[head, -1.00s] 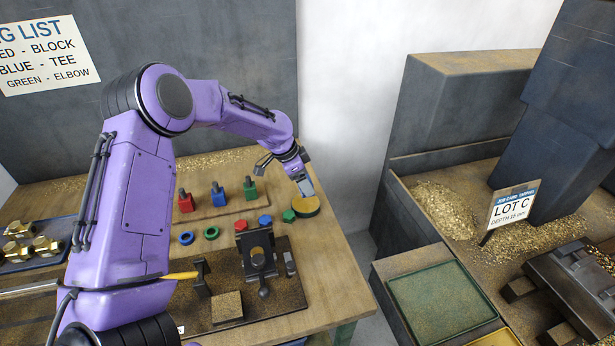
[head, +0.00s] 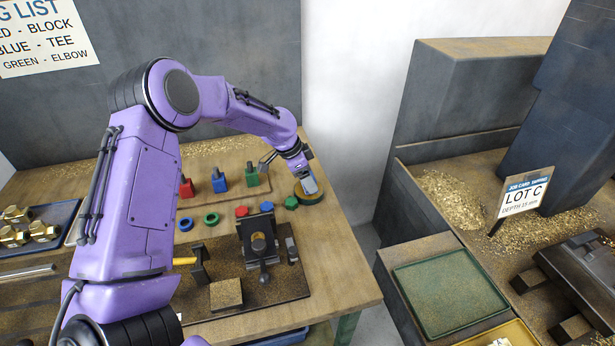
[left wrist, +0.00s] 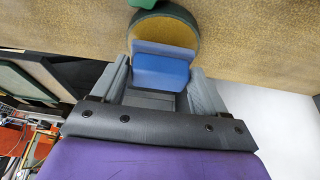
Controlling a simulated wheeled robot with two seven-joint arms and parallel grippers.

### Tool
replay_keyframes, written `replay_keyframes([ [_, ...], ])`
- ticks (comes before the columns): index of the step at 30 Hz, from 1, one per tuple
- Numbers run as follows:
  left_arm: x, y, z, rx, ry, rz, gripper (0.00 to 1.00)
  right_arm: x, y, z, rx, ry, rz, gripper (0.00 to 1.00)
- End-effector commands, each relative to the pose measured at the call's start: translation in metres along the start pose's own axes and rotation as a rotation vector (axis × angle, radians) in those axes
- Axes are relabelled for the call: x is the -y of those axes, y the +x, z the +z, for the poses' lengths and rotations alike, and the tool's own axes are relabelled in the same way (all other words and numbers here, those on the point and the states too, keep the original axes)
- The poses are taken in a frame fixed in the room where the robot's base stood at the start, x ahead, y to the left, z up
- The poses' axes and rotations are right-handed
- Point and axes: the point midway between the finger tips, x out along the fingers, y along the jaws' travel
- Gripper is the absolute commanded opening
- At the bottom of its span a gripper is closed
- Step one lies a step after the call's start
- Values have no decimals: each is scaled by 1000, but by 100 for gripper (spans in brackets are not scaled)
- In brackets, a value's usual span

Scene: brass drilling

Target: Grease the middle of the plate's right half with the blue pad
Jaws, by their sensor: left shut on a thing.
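My left gripper (head: 309,184) is shut on the blue pad (left wrist: 160,72), which shows between its fingers in the left wrist view. The pad's far edge overlaps a round, dark-rimmed tin with a yellow top (left wrist: 178,34). The tin also shows in the head view (head: 305,201), at the back right of the wooden table, partly covered by the gripper. I cannot tell whether the pad touches the yellow surface. I cannot tell for sure which thing is the plate; a flat dark board (head: 205,290) on the table carries a clamp. My right gripper is not in view.
A black clamp (head: 258,237) stands front of the tin. Coloured rings and nuts (head: 291,202) lie beside it, and red, blue and green handled blocks (head: 220,181) stand behind. To the right, across a gap, are a green-floored tray (head: 450,292) and a LOT C sign (head: 524,191).

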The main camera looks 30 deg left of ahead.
Motion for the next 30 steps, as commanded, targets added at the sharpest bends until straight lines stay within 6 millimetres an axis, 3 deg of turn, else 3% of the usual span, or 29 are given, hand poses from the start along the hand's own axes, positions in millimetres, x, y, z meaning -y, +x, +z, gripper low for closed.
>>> replay_keyframes([
  [30,0,10,4,-1,-1,-1,49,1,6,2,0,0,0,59],
])
